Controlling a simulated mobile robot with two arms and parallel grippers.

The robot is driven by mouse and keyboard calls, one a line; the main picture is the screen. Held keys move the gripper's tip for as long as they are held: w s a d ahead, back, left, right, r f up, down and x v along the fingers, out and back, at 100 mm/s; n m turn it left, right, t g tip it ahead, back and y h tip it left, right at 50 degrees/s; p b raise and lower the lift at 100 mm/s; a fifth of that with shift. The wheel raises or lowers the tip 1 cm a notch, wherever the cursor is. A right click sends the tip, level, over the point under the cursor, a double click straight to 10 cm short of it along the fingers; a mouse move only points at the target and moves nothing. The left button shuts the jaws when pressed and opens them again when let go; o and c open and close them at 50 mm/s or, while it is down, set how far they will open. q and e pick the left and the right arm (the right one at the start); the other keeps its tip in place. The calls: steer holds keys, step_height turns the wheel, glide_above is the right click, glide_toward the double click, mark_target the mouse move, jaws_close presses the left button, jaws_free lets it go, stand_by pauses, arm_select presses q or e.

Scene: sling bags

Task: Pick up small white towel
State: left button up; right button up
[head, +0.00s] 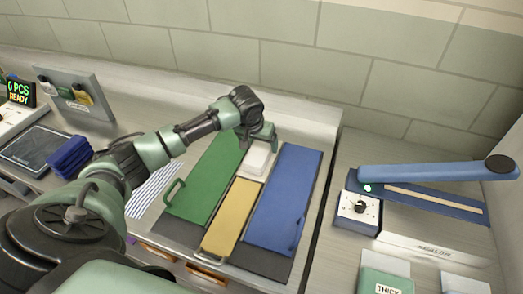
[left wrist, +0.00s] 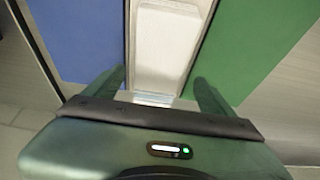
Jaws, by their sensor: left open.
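The small white towel (head: 257,160) lies folded between the green bag (head: 207,178) and the blue bag (head: 284,200), just behind the yellow bag (head: 232,216). My left gripper (head: 262,138) is over the back end of the towel. In the left wrist view, the towel (left wrist: 165,45) fills the gap between the blue and green surfaces. The open fingers of my left gripper (left wrist: 158,80) sit on either side of the towel's near end, with nothing visibly gripped. I cannot tell the exact height of the fingertips above it. My right gripper is not in view.
A dark blue folded stack (head: 69,157) and a striped cloth (head: 153,188) lie to the left. A metal stand (head: 75,90) is at the back left. A sealer with a raised blue arm (head: 430,171) and a control box (head: 358,211) stand on the right counter. A tiled wall closes the back.

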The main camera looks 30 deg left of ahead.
mark_target(261, 147)
arm_select(q)
steer(key=x, duration=0.2)
steer(key=shift+w+d+f, duration=0.1)
steer(key=shift+d+f, duration=0.05)
steer(key=shift+f, duration=0.2)
steer(key=shift+w+f+p, duration=0.2)
steer(key=shift+f+p, duration=0.1)
steer(key=shift+f, duration=0.2)
steer(key=c, duration=1.5)
steer(key=shift+c, duration=0.3)
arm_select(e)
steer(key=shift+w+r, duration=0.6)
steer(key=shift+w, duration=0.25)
arm_select(q)
steer(key=shift+r, duration=0.2)
